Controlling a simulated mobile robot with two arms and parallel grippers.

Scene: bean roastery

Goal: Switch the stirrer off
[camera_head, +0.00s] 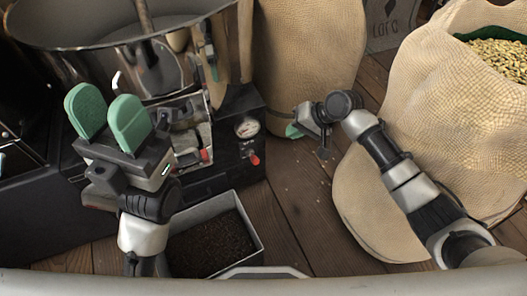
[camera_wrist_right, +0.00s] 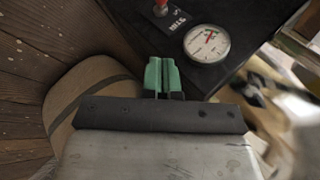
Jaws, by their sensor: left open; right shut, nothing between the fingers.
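The dark machine front (camera_head: 228,165) carries a red-tipped switch (camera_head: 255,159) below a round white gauge (camera_head: 247,127). In the right wrist view the red switch (camera_wrist_right: 160,9) is at the top edge, beside a small white label that looks like "STIR" and left of the gauge (camera_wrist_right: 207,44). My right gripper (camera_head: 293,131) is right of the machine corner, shut and empty. Its green fingertips (camera_wrist_right: 163,75) are near the panel edge, apart from the switch. My left gripper (camera_head: 107,115) is open and empty in front of the machine. The metal pan (camera_head: 60,30) has an upright shaft (camera_head: 145,20).
A box of dark beans or grounds (camera_head: 258,233) stands on the wood floor below the machine. Burlap sacks stand behind (camera_head: 308,60) and at right (camera_head: 425,110), the right one close to my right arm. Bare floor (camera_head: 305,195) lies between.

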